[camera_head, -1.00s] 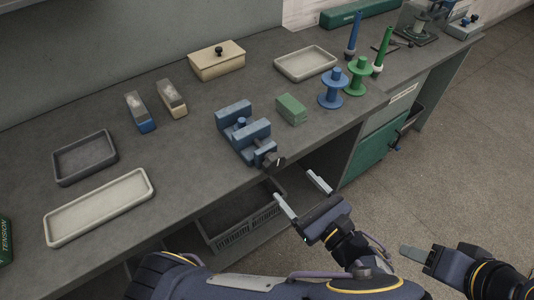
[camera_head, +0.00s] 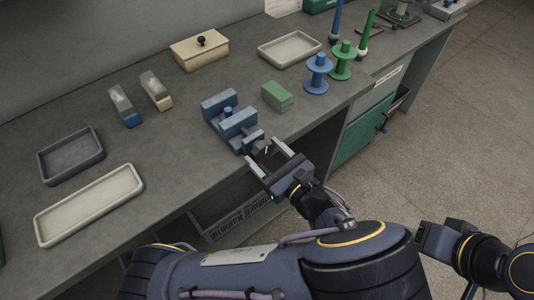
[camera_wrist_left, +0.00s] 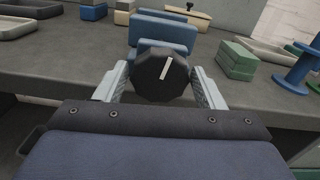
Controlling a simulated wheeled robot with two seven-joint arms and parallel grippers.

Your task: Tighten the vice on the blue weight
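The blue vice (camera_head: 238,122) stands at the front edge of the bench, its black handle knob facing me. The blue weight (camera_head: 228,111) sits between the jaws; only its top shows. My left gripper (camera_head: 268,155) is open, its two fingers reaching toward the vice on either side of the knob. In the left wrist view the black knob (camera_wrist_left: 160,76), with a pale line pointing nearly upright, lies between the fingertips with narrow gaps. My right gripper (camera_head: 433,240) is at the lower right, away from the bench; its fingers do not show clearly.
A green block (camera_head: 277,96) lies right of the vice, with blue (camera_head: 318,74) and green (camera_head: 342,61) spools beyond. A cream tray (camera_head: 90,205) and grey tray (camera_head: 70,156) lie left. A lidded box (camera_head: 200,50) stands behind. A crate sits under the bench.

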